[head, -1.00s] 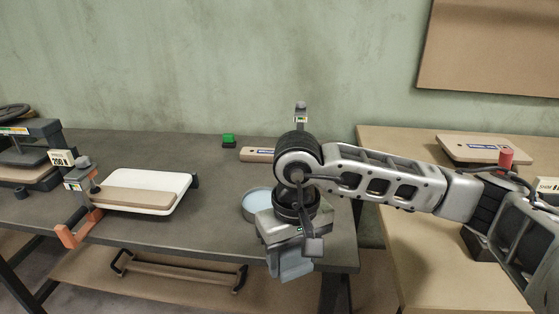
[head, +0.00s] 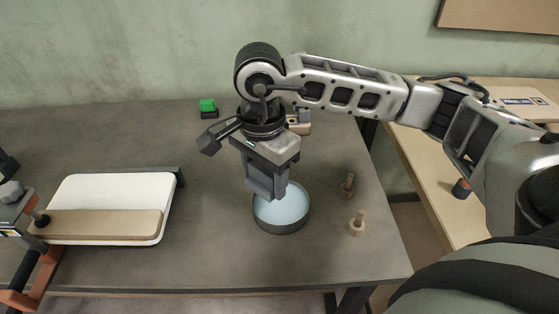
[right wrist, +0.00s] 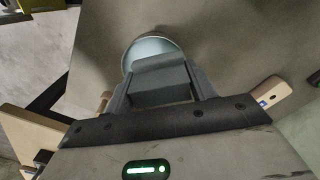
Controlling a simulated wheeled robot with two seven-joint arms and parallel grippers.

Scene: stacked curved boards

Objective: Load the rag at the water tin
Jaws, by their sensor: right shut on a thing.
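The water tin (head: 282,229) is a round, dark-walled tin with pale blue water inside. It stands near the front right of the grey bench. My right gripper (head: 267,192) points down at the tin's back-left rim and covers part of it. In the right wrist view the gripper (right wrist: 160,85) is shut on a grey block-like thing (right wrist: 160,66), which looks like the rag. The tin (right wrist: 128,55) shows just beyond it there, partly hidden. I cannot tell whether the grey thing touches the water. My left gripper is not in view.
Two wooden pegs (head: 357,223) stand right of the tin. A white tray-like plate (head: 120,190) with a tan board (head: 97,224) and an orange clamp (head: 28,277) are at left. The bench between plate and tin is clear.

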